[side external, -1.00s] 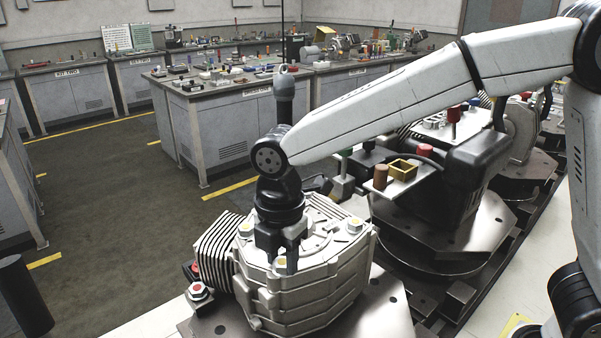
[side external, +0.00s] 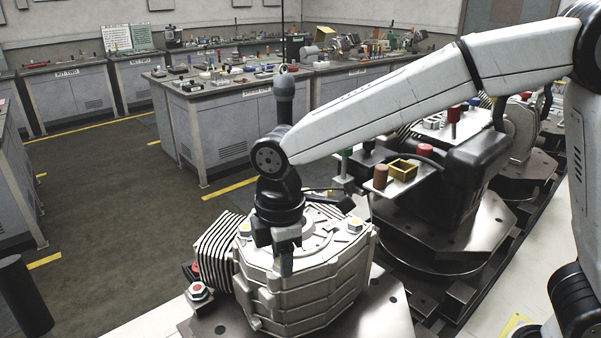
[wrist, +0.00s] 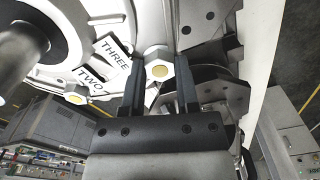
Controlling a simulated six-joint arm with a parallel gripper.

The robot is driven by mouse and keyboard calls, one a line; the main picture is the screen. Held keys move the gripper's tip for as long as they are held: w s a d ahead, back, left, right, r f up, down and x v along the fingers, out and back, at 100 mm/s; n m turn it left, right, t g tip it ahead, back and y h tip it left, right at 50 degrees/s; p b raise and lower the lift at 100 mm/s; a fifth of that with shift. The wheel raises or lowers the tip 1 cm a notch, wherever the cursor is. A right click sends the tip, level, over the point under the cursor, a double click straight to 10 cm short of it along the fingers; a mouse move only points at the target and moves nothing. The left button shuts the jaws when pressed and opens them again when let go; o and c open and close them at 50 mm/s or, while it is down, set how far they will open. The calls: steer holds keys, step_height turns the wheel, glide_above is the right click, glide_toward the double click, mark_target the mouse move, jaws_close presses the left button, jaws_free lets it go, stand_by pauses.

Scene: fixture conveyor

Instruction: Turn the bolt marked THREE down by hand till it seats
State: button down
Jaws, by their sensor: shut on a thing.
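The bolt marked THREE (wrist: 159,71) has a pale hex head with a yellow top. It shows in the wrist view beside the THREE label (wrist: 113,53). My gripper (wrist: 160,82) is shut on its head, one finger on each side. In the side view my gripper (side external: 285,262) points down at the near edge of the pale ribbed housing (side external: 300,291), and its fingers hide the held bolt. I cannot tell whether the bolt's underside touches the housing.
A second yellow-topped bolt (wrist: 76,94) sits by the TWO label (wrist: 91,80). Another bolt (side external: 355,225) stands at the housing's right edge. A small tray with parts (side external: 406,181) lies behind the housing.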

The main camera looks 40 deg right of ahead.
steer(key=m, duration=1.4)
stand_by(0.4)
steer(key=shift+c, duration=1.7)
jaws_free()
steer(key=shift+r, duration=0.1)
steer(key=shift+r, duration=3.85)
